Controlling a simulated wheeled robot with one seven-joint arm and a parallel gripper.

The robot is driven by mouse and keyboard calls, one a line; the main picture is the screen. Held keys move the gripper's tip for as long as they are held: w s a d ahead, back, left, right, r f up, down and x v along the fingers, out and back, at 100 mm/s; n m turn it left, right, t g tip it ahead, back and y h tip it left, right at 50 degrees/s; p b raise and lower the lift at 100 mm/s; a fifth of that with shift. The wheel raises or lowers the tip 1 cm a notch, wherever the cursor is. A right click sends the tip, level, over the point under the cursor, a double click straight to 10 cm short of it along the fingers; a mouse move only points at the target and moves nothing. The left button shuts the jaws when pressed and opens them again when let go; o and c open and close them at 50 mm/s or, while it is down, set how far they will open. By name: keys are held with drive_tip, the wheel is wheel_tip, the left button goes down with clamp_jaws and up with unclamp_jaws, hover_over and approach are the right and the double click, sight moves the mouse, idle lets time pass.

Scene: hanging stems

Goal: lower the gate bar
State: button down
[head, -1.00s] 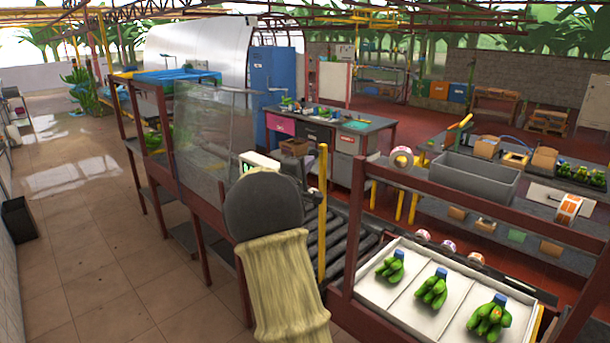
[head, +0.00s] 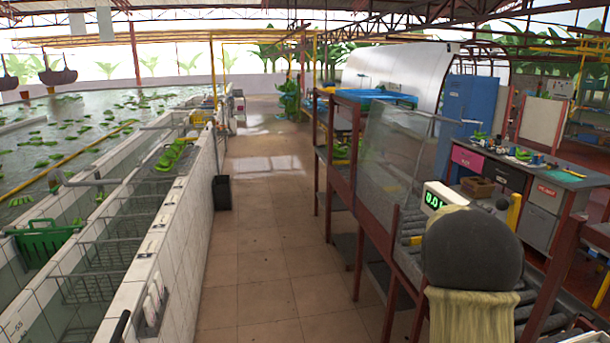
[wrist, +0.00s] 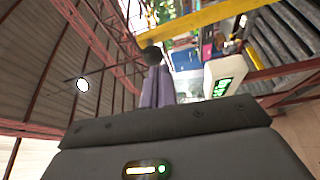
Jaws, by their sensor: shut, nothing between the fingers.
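In the wrist view, a yellow bar (wrist: 200,28), which looks like the gate bar, runs across the top, with a dark round knob (wrist: 151,56) near its left end. My gripper (wrist: 158,72) shows there as two purple-grey fingers side by side, shut and empty. The tips appear close to the knob; I cannot tell whether they touch. In the head view, a short yellow piece (head: 515,212) and a dark knob (head: 502,202) show just beyond my arm's dark round joint. That joint hides my gripper and most of the bar there.
A scale with a green display (head: 437,198) stands left of my arm by a roller conveyor (head: 545,322). A clear panel (head: 395,165) in a red frame stands farther left. The tiled aisle (head: 265,240) is open, with a black bin (head: 221,192) beside the white-walled basins (head: 190,215).

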drive_tip(key=s+a+f+m+y+b, duration=0.1)
drive_tip(key=s+a+f+y, duration=0.2)
drive_tip(key=a+f+y, duration=0.55)
drive_tip(key=s+a+f+m+y+b, duration=0.1)
drive_tip(key=s+a+f+y, duration=0.35)
drive_tip(key=a, duration=0.75)
drive_tip(key=s+a+f+m+g+y, duration=0.1)
drive_tip(key=s+a+f, duration=0.4)
drive_tip(key=s, duration=0.5)
drive_tip(key=s+a+f+m+g+y, duration=0.1)
drive_tip(key=s+a+f+m+g, duration=0.1)
drive_tip(key=s+a+f+g, duration=0.4)
drive_tip(key=s+a, duration=0.1)
drive_tip(key=s, duration=0.3)
drive_tip(key=shift+s+f+m+b, duration=0.3)
drive_tip(key=shift+m+b, duration=0.1)
drive_tip(key=c, duration=1.3)
unclamp_jaws()
drive_tip(key=shift+a, duration=0.1)
drive_tip(key=shift+c, duration=0.2)
drive_tip(key=shift+w, duration=0.1)
drive_tip(key=shift+c, duration=0.3)
